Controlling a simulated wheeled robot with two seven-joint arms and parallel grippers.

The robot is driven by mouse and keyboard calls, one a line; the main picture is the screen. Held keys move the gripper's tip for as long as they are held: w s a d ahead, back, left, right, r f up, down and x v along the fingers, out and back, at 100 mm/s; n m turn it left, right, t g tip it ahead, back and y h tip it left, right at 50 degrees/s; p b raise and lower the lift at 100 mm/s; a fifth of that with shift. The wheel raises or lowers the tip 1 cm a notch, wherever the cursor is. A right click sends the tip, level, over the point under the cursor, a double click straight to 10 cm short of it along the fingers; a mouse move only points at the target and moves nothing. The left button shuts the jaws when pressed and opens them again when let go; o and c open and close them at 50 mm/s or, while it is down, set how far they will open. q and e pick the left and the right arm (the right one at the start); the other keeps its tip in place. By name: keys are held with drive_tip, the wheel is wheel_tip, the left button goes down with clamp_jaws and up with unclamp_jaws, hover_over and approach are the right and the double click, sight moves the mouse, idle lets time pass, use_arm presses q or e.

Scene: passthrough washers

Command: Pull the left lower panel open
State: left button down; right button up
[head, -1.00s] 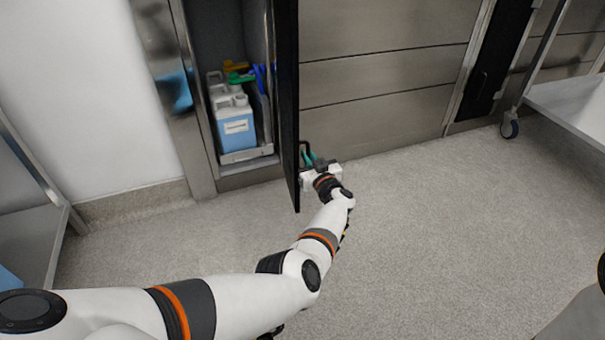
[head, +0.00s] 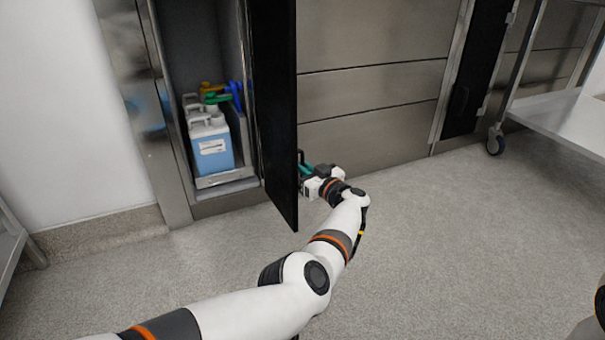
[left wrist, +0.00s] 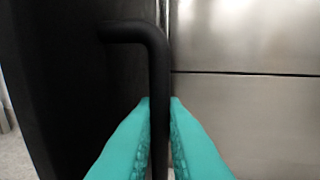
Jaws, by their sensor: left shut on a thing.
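The left lower panel (head: 274,120) is a tall black door. It stands swung out from the steel front, with the compartment behind it exposed. Its black bar handle (left wrist: 157,75) shows close up in the left wrist view. My left gripper (head: 304,170) is at the handle on the right side of the panel in the head view. In the left wrist view its teal fingers (left wrist: 159,135) are shut on the handle, one on each side of the bar. My right gripper is not in view.
Canisters of blue liquid (head: 212,147) stand on a tray in the open compartment. A wheeled trolley (head: 555,112) stands at the right, and part of a metal frame (head: 18,245) is at the left edge. The grey floor (head: 460,240) in front is clear.

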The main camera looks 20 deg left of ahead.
use_arm(q)
drive_tip(key=shift+d, duration=0.3)
drive_tip(key=c, duration=1.5)
unclamp_jaws()
drive_tip(key=shift+d+r, duration=0.1)
drive_tip(key=shift+d, duration=0.05)
